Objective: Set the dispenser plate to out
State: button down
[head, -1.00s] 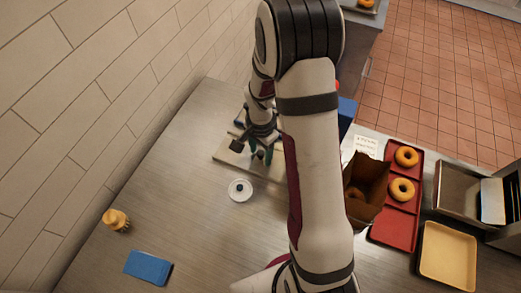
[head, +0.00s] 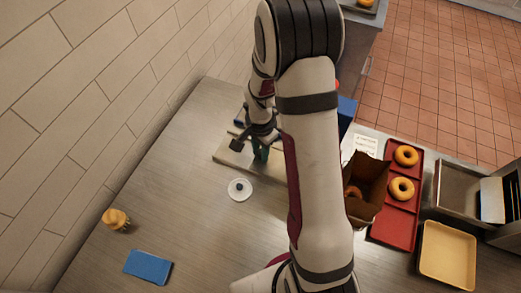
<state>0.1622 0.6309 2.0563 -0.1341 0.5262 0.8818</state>
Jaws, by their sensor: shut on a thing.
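A pale flat plate (head: 228,158), which I take to be the dispenser plate, lies on the steel counter left of my arm. A dark block (head: 236,145) and a green upright piece (head: 262,150) show at it. My gripper (head: 257,143) is low over this plate, pointing down, and shut on a small part there. The fingertips are small and dark, so the exact grip is hard to see. My arm hides the plate's right side. I cannot read any in or out mark.
A white disc with a dark knob (head: 240,189) lies just in front of the plate. A blue block (head: 148,267) and a yellow-orange item (head: 116,219) are at front left. Right of my arm are a brown box (head: 371,171), a red tray (head: 394,233) with bagels and a yellow tray (head: 447,255).

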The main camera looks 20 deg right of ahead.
dwell(0.8)
jog(key=w+a, duration=0.8)
jog(key=c, duration=0.7)
grip_release()
jog(key=shift+d, duration=0.1)
jog(key=shift+s, duration=0.1)
notch_tip(320, 180, up, 16)
jog(key=shift+f, duration=0.1)
